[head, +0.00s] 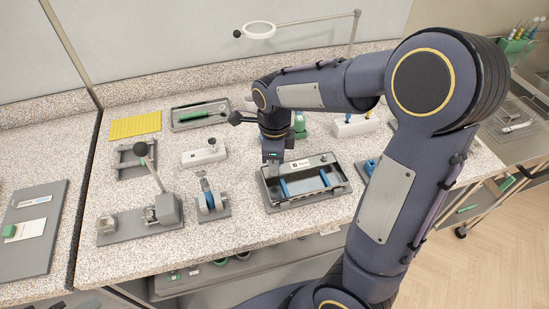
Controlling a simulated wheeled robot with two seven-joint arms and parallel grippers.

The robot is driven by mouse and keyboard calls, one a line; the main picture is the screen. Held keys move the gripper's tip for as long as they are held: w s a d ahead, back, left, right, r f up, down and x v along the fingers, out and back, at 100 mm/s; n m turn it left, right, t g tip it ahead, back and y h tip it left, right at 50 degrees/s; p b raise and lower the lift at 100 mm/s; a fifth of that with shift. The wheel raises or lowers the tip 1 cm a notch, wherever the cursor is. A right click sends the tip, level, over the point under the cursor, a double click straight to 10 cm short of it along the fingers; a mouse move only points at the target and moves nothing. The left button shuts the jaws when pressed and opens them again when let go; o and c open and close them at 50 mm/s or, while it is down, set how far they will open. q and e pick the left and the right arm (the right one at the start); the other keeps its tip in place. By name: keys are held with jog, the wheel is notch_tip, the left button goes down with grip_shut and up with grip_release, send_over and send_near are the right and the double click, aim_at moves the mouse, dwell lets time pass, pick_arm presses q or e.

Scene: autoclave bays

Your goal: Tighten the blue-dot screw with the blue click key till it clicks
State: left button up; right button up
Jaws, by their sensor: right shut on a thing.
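My right gripper (272,164) points down at the rear left corner of a grey tray-like fixture (338,190) with blue bars across it. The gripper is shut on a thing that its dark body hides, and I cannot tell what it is. A white block (357,125) behind and to the right has a small blue piece (347,117) and a small yellow piece on top. I cannot tell whether the blue piece is the blue click key. The blue-dot screw is too small or hidden to make out. My left gripper is not in view.
A lever press (166,208), a blue-and-grey device (212,203) and a white block (204,154) stand left of the fixture. A yellow mat (136,125) and a tray with a green tool (200,115) lie behind. A lamp-like ring (259,30) overhangs the back.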

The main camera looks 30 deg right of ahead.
jog(key=shift+m, duration=1)
jog(key=m+p, duration=0.1)
jog(key=m, duration=0.2)
jog(key=shift+r+p, duration=0.1)
jog(key=shift+p, duration=0.2)
jog(key=shift+m, duration=0.3)
